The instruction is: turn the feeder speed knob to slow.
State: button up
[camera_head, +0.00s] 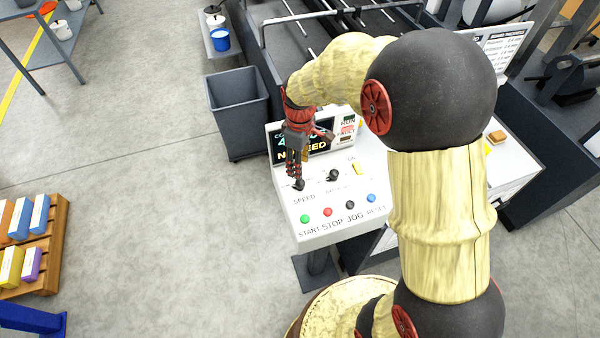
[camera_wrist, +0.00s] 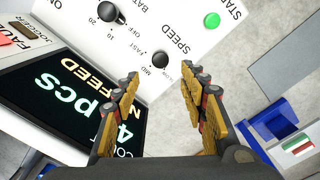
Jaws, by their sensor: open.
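The feeder speed knob (camera_wrist: 160,60) is a small black dial on the white control panel, above the word SPEED in the head view. FAST, MID and a partly hidden SLOW label stand around it; I cannot tell which one it points to. My gripper (camera_wrist: 160,77) is open, its two yellow-and-black fingers framing the knob in the wrist view, with nothing visibly held. In the head view my gripper (camera_head: 296,172) points down at the speed knob (camera_head: 298,185) and partly covers it. Contact between fingers and knob cannot be told.
A black batch knob (camera_head: 333,174) and a yellow switch (camera_head: 357,168) are beside it. Green (camera_head: 305,219), red (camera_head: 327,212), black and blue buttons line the front edge. A display screen (camera_wrist: 75,105) stands behind the knob. A grey bin (camera_head: 238,105) is left of the panel.

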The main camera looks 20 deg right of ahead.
jog(key=shift+r, duration=1.6)
jog(key=s+r+m+t+b, duration=0.2)
jog(key=s+r+m+b, duration=0.1)
jog(key=s, duration=0.8)
jog(key=s+r+m+t+b, duration=0.3)
jog(key=s+m+b, duration=0.3)
jog(key=s, duration=0.5)
jog(key=shift+d+r+t+b, duration=0.3)
jog(key=shift+r+b, duration=0.35)
jog(key=shift+b, duration=0.2)
